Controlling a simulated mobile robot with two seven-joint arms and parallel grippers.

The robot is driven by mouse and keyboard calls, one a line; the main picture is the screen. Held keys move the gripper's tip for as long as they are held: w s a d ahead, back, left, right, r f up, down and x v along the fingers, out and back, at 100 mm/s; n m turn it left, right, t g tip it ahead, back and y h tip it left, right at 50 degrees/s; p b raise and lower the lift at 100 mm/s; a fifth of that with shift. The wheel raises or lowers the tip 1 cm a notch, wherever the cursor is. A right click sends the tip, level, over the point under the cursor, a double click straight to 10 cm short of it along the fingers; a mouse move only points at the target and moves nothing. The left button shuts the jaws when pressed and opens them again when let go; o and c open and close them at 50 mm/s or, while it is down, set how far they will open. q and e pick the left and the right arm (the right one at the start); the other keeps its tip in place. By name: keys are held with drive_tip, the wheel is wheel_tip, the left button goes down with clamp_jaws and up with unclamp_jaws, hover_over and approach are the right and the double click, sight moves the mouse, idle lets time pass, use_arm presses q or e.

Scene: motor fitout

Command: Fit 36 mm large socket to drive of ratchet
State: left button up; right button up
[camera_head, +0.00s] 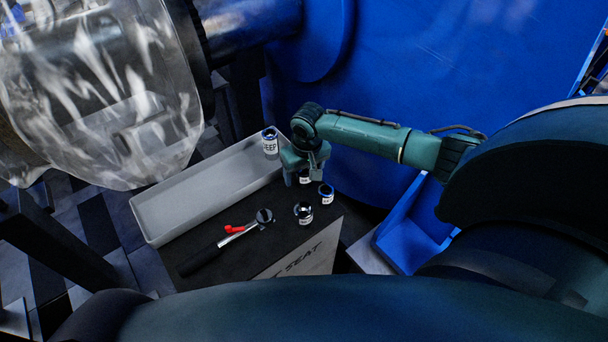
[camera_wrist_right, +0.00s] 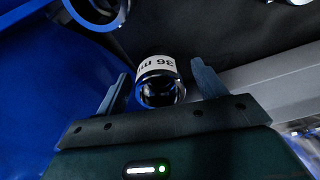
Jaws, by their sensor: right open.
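The 36 mm socket (camera_wrist_right: 160,82), a shiny dark cylinder with a white label, stands between the spread fingers of my right gripper (camera_wrist_right: 161,76) in the right wrist view. A gap shows on both sides of it, so the fingers do not grip it. In the head view my right gripper (camera_head: 304,162) is low over the black worktop, and the socket beneath it (camera_head: 304,176) is partly hidden. The ratchet (camera_head: 236,236), with a black handle, a red lever and a round head, lies on the worktop to the lower left. My left gripper is not in view.
Two other sockets (camera_head: 326,193) (camera_head: 303,212) stand close by on the black worktop (camera_head: 215,285).

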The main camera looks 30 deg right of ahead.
drive_tip(key=shift+f, duration=0.15)
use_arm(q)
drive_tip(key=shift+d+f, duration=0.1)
use_arm(e)
drive_tip(key=c, duration=1.3)
drive_tip(key=shift+o, duration=0.2)
